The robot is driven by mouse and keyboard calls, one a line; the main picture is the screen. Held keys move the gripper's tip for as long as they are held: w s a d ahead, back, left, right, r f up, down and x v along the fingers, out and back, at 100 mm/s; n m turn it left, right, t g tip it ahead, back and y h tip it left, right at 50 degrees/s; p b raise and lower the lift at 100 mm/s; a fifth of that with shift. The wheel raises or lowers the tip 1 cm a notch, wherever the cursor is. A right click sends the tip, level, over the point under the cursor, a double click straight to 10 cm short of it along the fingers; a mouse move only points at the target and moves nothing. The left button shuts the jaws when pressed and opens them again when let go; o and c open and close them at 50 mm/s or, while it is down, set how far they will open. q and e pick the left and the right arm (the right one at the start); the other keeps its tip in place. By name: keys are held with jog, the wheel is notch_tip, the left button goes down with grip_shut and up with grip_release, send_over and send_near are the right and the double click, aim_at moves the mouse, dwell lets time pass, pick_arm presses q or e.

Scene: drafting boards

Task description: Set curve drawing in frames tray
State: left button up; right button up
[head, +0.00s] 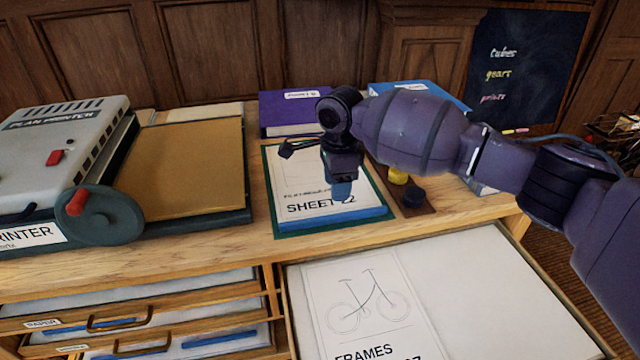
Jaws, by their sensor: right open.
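A white sheet marked "SHEET" (300,208), its number partly hidden, lies on a blue board over a green mat in the middle of the cabinet top. I cannot tell if it is the curve drawing, since my arm covers part of it. My right gripper (342,190) points down over this sheet with its jaws open. I cannot tell if the fingertips touch the paper. The frames tray (480,275) is an open drawer below. A sheet with a bicycle frame drawing labelled "FRAMES" (365,310) lies in its left part. My left gripper is not in view.
A grey plan printer (60,130) with a crank wheel and tan bed (195,165) stands at left. Purple (290,115) and blue (400,90) boxes stand behind. A yellow knob (398,176) sits right of the sheet. Shallow drawers (140,320) stand partly open below left.

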aim_at(335, 216)
notch_tip(335, 216, down, 4)
jog(key=shift+r+b, duration=0.2)
jog(key=shift+b, duration=0.25)
jog(key=f, duration=0.1)
jog(key=f+b, duration=0.1)
jog(key=f, duration=0.1)
jog(key=shift+s+a+f+b, duration=0.1)
jog(key=shift+s+f+b, duration=0.2)
jog(key=shift+f+b, duration=0.05)
jog(key=shift+f, duration=0.45)
jog(key=shift+r, duration=0.1)
jog(key=c, duration=0.8)
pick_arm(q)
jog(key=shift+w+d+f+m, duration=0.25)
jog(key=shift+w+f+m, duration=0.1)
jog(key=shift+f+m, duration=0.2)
pick_arm(e)
grip_shut()
